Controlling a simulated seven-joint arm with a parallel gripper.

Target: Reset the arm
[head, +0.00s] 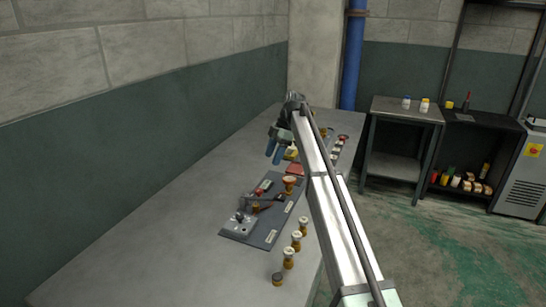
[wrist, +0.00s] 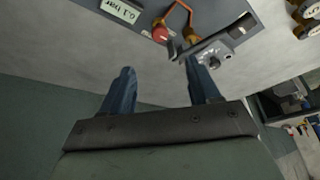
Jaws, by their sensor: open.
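My gripper (head: 276,146) hangs from the end of my arm above the long bench, beyond a dark panel (head: 230,232) in the head view. In the wrist view my gripper (wrist: 162,82) shows two blue fingers set well apart, with nothing between them. The panel (wrist: 215,14) also shows there, with a red knob (wrist: 160,34), an orange-brown pipe (wrist: 178,10) and a label reading "0.1 bar" (wrist: 120,10). My fingers appear apart from the panel and its fittings.
The grey bench (head: 150,238) runs along the wall and is bare at front left. Several brass-coloured fittings (head: 288,258) stand along its right edge. A side table (head: 404,112) with small bottles, a dark shelf (head: 470,150) and a grey cabinet (head: 520,180) stand at the back right.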

